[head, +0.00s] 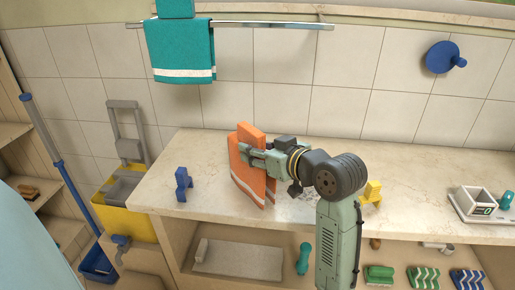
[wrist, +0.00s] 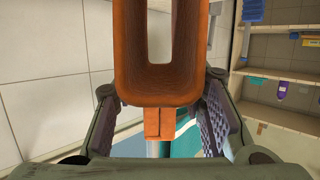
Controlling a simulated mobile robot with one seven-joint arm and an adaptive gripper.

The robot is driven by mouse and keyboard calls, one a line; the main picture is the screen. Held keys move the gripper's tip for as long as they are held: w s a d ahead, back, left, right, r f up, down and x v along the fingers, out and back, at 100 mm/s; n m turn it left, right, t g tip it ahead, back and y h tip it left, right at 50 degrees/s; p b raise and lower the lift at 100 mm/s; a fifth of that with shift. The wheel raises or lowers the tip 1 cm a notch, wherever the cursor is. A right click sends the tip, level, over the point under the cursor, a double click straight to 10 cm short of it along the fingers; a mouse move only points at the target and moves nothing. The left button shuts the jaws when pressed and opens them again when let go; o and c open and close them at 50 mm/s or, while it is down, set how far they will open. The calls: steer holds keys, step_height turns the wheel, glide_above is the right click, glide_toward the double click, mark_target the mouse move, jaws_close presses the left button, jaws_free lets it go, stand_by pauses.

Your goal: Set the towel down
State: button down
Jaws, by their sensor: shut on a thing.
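My gripper (head: 250,151) is shut on the orange towel (head: 250,178), which has a white stripe near its lower edge. The towel hangs upright over the back middle part of the counter (head: 225,144). I cannot tell whether its lower edge touches the counter. In the wrist view the orange towel (wrist: 158,84) shows as a thick loop between the two fingers of my gripper (wrist: 160,100). Its far side is hidden.
A teal towel (head: 180,50) hangs on the wall rail (head: 270,25). A blue stand (head: 182,184) is on the counter to the left, a yellow one (head: 371,193) to the right behind my arm. Counter between blue stand and towel is clear.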

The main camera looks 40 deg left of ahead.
steer(key=shift+f, duration=0.1)
steer(key=shift+f, duration=0.15)
steer(key=c, duration=1)
jaws_free()
